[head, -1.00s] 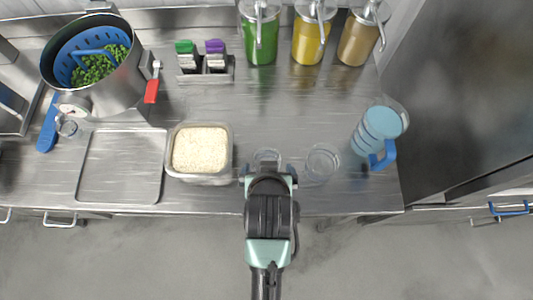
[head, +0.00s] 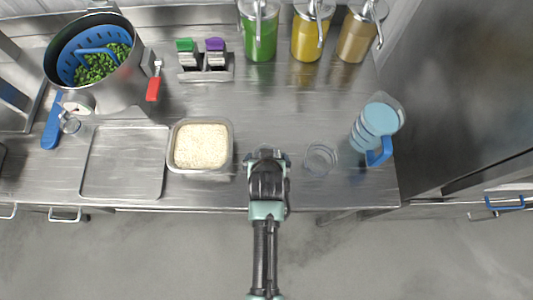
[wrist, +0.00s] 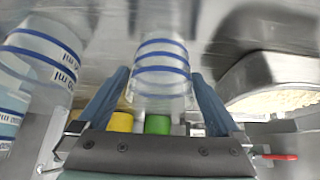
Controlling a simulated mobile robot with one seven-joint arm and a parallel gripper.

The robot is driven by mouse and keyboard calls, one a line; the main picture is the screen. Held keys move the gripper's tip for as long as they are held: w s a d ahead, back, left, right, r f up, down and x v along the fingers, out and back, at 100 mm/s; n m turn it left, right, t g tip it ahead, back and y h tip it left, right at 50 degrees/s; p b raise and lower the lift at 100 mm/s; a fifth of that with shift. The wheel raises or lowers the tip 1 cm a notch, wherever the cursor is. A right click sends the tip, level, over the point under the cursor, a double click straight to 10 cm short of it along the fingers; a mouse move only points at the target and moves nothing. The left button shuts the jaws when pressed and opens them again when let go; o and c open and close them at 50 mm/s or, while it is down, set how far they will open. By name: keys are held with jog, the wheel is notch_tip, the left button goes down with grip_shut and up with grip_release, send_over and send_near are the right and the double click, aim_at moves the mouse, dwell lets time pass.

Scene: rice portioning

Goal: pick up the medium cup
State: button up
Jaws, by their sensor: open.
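A clear cup with blue bands (wrist: 161,68) stands between the two fingers of my gripper (wrist: 159,76) in the wrist view. It looks like the medium cup. My gripper (head: 268,157) is open around it, with a finger on each side; whether either touches it I cannot tell. In the head view my gripper hides most of this cup. A larger-looking clear cup (head: 320,159) stands just to the right on the counter; it also shows at the left of the wrist view (wrist: 42,50), with blue bands and printed marks.
A tub of rice (head: 201,146) is close on the left, with a flat tray (head: 124,162) beyond it. A blue-handled pitcher (head: 377,128) stands to the right. A small clear cup (head: 69,122) is by the pot (head: 123,83).

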jog(key=shift+x, duration=1.25)
jog(key=c, duration=1.3)
jog(key=shift+o, duration=0.2)
